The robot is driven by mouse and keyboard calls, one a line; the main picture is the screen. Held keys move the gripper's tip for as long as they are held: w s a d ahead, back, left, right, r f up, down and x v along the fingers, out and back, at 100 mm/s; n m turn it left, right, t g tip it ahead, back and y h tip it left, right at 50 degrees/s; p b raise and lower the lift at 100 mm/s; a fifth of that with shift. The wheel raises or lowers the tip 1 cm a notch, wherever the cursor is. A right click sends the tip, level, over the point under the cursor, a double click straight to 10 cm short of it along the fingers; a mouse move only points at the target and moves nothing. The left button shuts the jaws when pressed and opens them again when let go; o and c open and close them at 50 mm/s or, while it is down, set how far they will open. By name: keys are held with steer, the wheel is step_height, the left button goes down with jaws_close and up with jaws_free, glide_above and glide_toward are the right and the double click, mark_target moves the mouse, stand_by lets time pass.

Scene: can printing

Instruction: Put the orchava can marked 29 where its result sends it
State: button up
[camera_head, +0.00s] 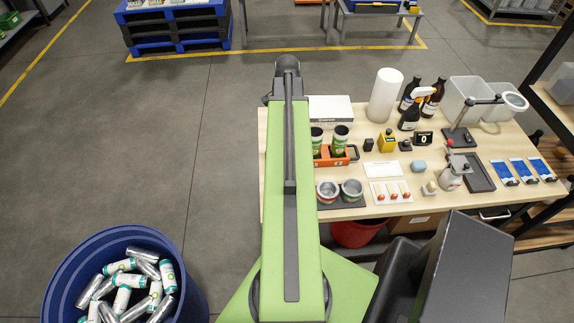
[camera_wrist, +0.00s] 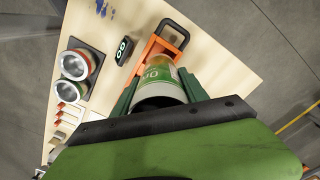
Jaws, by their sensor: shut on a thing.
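In the wrist view my gripper (camera_wrist: 160,92) has a green finger on each side of a green and white can (camera_wrist: 158,74) and is shut on it. Part of its lettering shows, but I cannot read a number. The orange carrier (camera_wrist: 150,50) with a black handle is right behind the can; I cannot tell whether the can is clear of it. In the head view the carrier (camera_head: 332,161) shows two green cans (camera_head: 317,137) (camera_head: 341,136). My arm hides my gripper in that view.
Two open containers (camera_head: 327,190) (camera_head: 351,189) stand on a dark mat at the table's front left. A white card with several orange-tipped items (camera_head: 384,197) lies beside them. Bottles (camera_head: 410,118) and a white roll (camera_head: 385,95) stand behind. A blue bin (camera_head: 188,263) full of cans is on the floor.

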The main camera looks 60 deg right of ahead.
steer(key=shift+s, duration=0.2)
step_height(320, 180, down, 10)
steer(key=b, duration=1)
steer(key=shift+f, duration=0.25)
steer(key=o, duration=1.4)
steer(key=shift+r, duration=0.1)
step_height(320, 180, up, 12)
steer(key=p, duration=1.2)
steer(key=shift+r, duration=0.2)
